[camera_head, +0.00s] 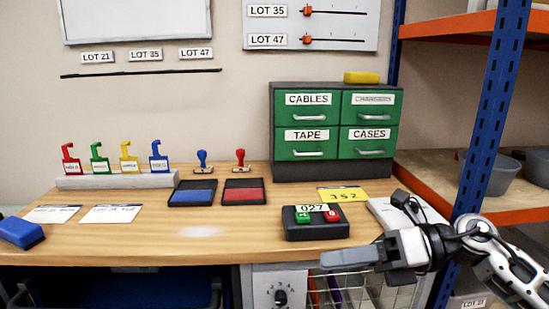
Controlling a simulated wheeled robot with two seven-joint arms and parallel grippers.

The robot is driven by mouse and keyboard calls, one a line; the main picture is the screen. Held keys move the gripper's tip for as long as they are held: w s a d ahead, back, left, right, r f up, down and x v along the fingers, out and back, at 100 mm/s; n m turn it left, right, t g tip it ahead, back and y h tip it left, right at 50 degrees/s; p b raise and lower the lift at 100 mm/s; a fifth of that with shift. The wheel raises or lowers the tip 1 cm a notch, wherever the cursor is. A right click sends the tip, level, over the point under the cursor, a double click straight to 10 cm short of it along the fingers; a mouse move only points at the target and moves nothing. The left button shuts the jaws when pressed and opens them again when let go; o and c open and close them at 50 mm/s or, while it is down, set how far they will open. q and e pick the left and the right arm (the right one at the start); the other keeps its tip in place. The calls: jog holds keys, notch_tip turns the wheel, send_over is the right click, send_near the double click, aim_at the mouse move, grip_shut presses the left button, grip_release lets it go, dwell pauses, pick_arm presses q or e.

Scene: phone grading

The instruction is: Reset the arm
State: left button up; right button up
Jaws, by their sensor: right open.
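My right gripper (350,257) comes in from the lower right, at the front right edge of the wooden table (150,238). Its fingers point left and it is open, with nothing seen between them. It is just in front of and below a black counter box (316,230) marked 027, apart from it as far as I can tell. My right arm (490,255) stretches to the right edge of the picture. My left gripper is not in view.
A green drawer cabinet (334,118) stands at the back right. Blue (192,197) and red (244,197) ink pads lie mid-table, stamps behind them. A rack (118,181) holds several coloured tags. A blue shelf post (490,110) rises near my right arm. A wire basket (395,291) hangs below.

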notch_tip(320, 180, down, 10)
jog(key=d+m+t+h+p, duration=0.2)
jog(key=m+t+h, duration=0.5)
jog(key=m+t, duration=1.7)
jog(key=s+d+f+m+g+h, duration=0.2)
jog(key=s+f+m+g+h, duration=0.3)
jog(key=s+f+m+g, duration=0.8)
notch_tip(320, 180, down, 4)
jog(key=m+g, duration=0.1)
jog(key=m, duration=0.4)
jog(key=shift+s+d+r+h, duration=0.15)
jog(key=shift+s+r+h, duration=0.05)
jog(key=shift+h, duration=0.1)
jog(key=shift+c, duration=0.3)
